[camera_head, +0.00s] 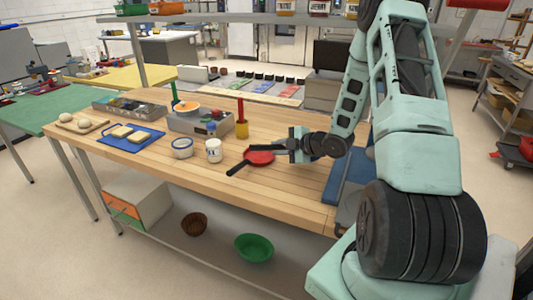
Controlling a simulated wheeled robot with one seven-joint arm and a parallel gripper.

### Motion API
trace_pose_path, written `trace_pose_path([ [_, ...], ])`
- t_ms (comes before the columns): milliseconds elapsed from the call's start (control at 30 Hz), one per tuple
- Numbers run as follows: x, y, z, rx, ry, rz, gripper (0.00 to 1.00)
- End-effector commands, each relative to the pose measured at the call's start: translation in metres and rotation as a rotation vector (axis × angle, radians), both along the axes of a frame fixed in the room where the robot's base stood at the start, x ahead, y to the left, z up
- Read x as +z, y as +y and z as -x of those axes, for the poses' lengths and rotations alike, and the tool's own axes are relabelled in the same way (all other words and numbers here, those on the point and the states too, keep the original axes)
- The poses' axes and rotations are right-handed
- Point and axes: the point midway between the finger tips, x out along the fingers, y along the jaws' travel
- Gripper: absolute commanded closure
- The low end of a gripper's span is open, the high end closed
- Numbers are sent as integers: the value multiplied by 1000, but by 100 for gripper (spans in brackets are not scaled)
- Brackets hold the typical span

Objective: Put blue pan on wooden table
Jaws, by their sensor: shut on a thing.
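A red pan (260,157) with a dark handle is at the middle of the wooden table (205,170), its handle pointing to the lower left. My gripper (278,149) reaches in from the right and is shut at the pan's right edge. Whether the pan rests on the table or is held just above it, I cannot tell. I see no blue pan. A flat blue tray (133,138) with bread pieces lies on the left part of the table.
A white tub (182,148), a white jar (213,150) and a yellow holder (242,128) with a red upright stick stand left of the pan. A blue mat (341,190) covers the right end. The table's front middle is clear. A green bowl (253,247) sits on the lower shelf.

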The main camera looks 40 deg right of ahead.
Motion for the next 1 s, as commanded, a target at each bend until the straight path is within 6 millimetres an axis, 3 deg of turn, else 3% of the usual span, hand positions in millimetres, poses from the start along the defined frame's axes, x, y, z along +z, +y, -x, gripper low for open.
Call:
trace_pose_path([
  [500, -51, 0, -1, 0, -1, 0, 100],
  [900, -56, 0, -1, 1, -3, 1, 100],
  [933, -56, 0, 0, 1, -2, 0, 76],
  [1000, -55, 0, 0, 1, -2, 0, 60],
])
